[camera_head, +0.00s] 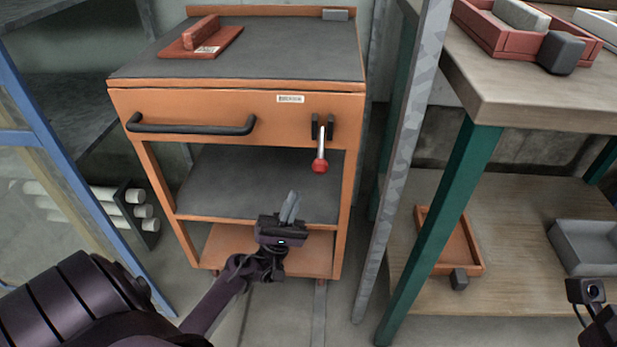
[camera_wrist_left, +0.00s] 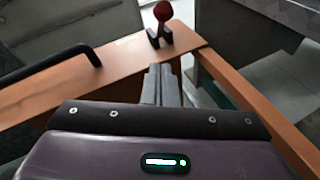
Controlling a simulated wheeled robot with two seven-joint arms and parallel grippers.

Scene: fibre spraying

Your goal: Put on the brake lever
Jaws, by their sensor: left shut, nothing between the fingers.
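The brake lever (camera_head: 321,150) is on the right of the front of an orange cart (camera_head: 225,103). It has a black bracket, a metal rod and a red knob, and in the head view the rod hangs down with the knob lowest. In the left wrist view the red knob (camera_wrist_left: 162,12) shows beyond my fingertips. My left gripper (camera_head: 290,207) is shut and empty, in front of the cart and below the knob, apart from it. The left fingers also show in the wrist view (camera_wrist_left: 161,84). Part of my right arm shows at the lower right edge; its fingers are hidden.
A black handle (camera_head: 190,128) spans the left of the cart front. A grey post (camera_head: 405,150) and a wooden workbench (camera_head: 530,95) with green legs stand to the right. A blue frame (camera_head: 60,165) stands at the left. A red block on a plate (camera_head: 203,38) lies on the cart top.

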